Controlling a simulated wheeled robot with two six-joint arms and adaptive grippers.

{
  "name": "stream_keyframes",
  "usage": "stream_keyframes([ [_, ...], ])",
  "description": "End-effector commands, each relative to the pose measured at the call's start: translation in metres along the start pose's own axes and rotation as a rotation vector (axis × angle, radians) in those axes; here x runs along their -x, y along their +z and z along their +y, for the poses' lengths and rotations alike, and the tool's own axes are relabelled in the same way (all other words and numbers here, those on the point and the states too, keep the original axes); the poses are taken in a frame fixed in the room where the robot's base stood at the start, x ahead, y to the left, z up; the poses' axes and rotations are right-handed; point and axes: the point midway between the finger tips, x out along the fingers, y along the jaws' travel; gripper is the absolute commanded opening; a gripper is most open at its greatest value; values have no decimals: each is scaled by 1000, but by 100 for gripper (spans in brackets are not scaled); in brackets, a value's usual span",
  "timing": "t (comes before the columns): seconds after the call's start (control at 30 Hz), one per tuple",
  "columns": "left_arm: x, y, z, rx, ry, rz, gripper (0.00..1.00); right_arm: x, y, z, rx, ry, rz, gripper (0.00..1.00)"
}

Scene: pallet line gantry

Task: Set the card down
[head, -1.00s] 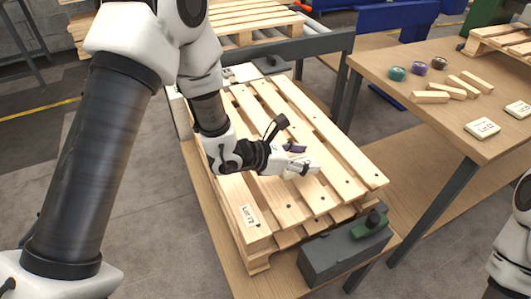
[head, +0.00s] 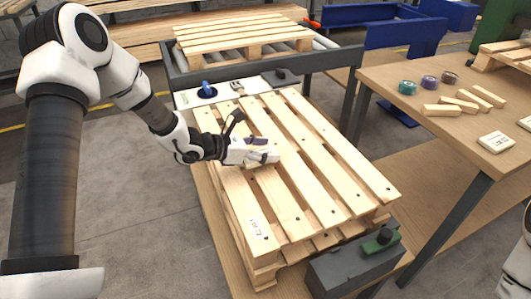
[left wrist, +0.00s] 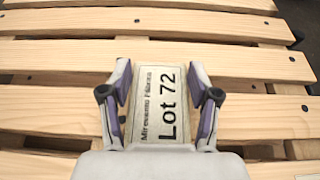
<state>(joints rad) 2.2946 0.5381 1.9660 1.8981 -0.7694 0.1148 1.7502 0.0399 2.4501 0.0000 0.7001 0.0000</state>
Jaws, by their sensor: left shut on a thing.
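My left gripper (head: 266,155) is over the wooden pallet (head: 325,172), near its left side towards the far end. In the left wrist view my left gripper (left wrist: 162,78) is shut on a pale card (left wrist: 162,90) reading "Lot 72", with smaller print beside it. The card lies flat-on to that camera between the purple-padded fingers, with pallet slats (left wrist: 60,58) behind it. I cannot tell whether the card touches the slats. My right gripper is out of view.
A grey block with a green-and-black clamp (head: 381,240) stands at the pallet's near right corner. A white panel with a blue knob (head: 206,89) lies beyond the pallet. The right-hand table holds coloured rolls (head: 429,82), wooden strips (head: 459,104) and cards (head: 496,142).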

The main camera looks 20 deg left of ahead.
Motion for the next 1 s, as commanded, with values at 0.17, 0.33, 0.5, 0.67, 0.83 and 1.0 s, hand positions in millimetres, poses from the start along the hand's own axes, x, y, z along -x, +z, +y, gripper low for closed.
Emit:
stream_keyframes([
  [0.17, -7, -15, 0, 0, 0, 0, 27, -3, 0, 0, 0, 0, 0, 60],
  [0.33, -7, -16, 0, 0, 0, 0, 27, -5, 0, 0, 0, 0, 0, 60],
  [0.5, -8, -17, -1, 0, 0, -1, 83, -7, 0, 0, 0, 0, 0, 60],
  [0.67, -8, -17, -1, 0, 0, -1, 87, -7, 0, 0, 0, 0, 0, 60],
  [0.83, -8, -17, -1, 0, 0, -1, 87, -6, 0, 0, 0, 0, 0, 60],
  [1.0, 5, -12, 1, 4, 3, -3, 87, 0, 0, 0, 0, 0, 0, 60],
])
